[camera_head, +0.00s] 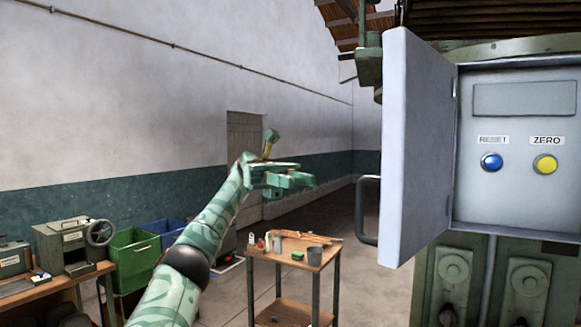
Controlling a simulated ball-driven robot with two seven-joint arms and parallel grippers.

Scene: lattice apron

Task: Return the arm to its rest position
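My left arm (213,222), pale green with darker markings, reaches up from the bottom of the head view. Its gripper (304,173) is at mid-height, pointing right. The two fingers look apart, with nothing seen between them. The gripper is to the left of an open grey cabinet door (416,150) and apart from it in the picture. My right arm and gripper are not in view.
The cabinet's panel has a blue button (491,162) labelled RESET and a yellow button (545,164) labelled ZERO. The door has a dark handle (363,212). A small wooden table (312,266) holds tools. Left are green (135,262) and blue (163,228) crates and a workbench (50,290).

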